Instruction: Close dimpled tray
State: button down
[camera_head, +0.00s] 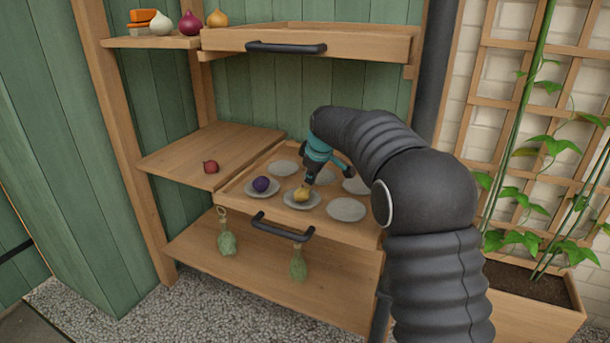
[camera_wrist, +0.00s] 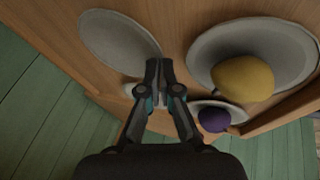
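The dimpled tray (camera_head: 236,187) is a wooden drawer with several round grey dimples and a black bar handle (camera_head: 283,228) on its front. It sits slid out, its front past the edge of the neighbouring shelf. A purple ball-shaped item (camera_head: 261,184) and a yellow one (camera_head: 301,194) lie in front dimples. My gripper (camera_head: 307,184) points down over the tray, close to the yellow item. In the wrist view my gripper (camera_wrist: 159,70) has its fingertips together with nothing seen between them, and the yellow item (camera_wrist: 243,79) lies to their right, apart from them.
An upper drawer (camera_head: 340,45) with a black handle is above. A trellis plant (camera_head: 530,190) stands right.

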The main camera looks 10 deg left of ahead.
aim_at(316, 182)
jog(key=shift+w+d+p, duration=0.3)
jog(key=shift+w+p, duration=0.05)
jog(key=shift+w, duration=0.55)
jog(key=shift+w+d+p, duration=0.25)
jog(key=shift+w+p, duration=0.05)
jog(key=shift+w, duration=0.6)
